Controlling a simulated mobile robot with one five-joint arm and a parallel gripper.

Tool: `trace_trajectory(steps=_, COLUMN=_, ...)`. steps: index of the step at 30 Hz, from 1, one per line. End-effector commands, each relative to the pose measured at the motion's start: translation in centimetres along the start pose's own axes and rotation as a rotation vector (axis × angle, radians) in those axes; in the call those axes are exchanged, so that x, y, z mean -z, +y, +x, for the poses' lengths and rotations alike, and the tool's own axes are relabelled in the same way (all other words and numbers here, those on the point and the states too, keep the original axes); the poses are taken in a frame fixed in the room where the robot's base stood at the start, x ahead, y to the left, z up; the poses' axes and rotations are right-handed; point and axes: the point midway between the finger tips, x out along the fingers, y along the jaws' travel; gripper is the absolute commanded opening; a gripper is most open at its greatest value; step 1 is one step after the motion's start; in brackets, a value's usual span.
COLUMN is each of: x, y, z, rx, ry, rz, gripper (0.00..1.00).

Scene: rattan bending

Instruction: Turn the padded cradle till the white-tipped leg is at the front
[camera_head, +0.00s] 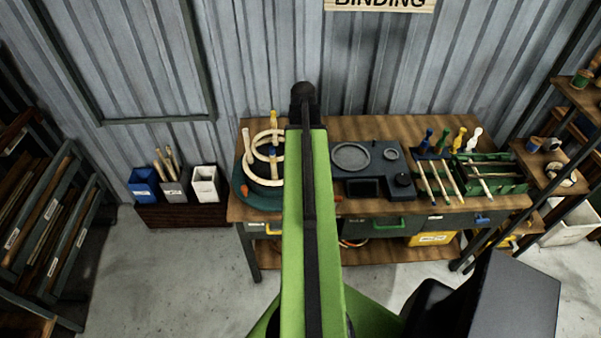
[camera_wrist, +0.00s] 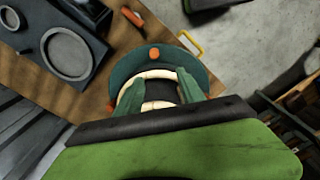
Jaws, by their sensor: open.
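The padded cradle (camera_head: 262,188) stands at the left end of the workbench, with a round green base and pale rattan rings (camera_head: 268,160) on it. A pale-topped post (camera_head: 246,140) stands at its left and a yellow-tipped post (camera_head: 273,118) at its back. The pale one looks like the white-tipped leg. An orange knob (camera_head: 244,190) is at the base's front left. My arm hides the cradle's right side. In the wrist view, the green base (camera_wrist: 182,60) and its orange knob (camera_wrist: 154,54) show beyond my gripper (camera_wrist: 160,88). Its green fingers are apart over the rings; contact is unclear.
A dark fixture (camera_head: 365,190) with round dishes is right of the cradle. A green rack (camera_head: 490,185) and several colour-tipped tools stand farther right. An orange-handled tool (camera_wrist: 132,16) lies on the bench near the cradle. Bins (camera_head: 204,185) stand left of the bench; the floor in front is clear.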

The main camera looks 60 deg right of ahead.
Motion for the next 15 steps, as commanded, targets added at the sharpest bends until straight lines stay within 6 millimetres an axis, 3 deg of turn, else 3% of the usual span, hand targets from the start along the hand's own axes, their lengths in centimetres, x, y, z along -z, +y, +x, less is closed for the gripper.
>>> trace_trajectory(steps=3, x=-1.9, y=1.5, z=-0.4, rx=0.000, ry=0.000, rz=0.002, gripper=0.46)
trace_trajectory(steps=8, x=-2.3, y=1.8, z=-0.1, rx=0.000, ry=0.000, rz=0.005, gripper=0.46)
trace_trajectory(steps=15, x=-2.7, y=2.1, z=2.5, rx=0.000, ry=0.000, rz=0.014, gripper=0.46)
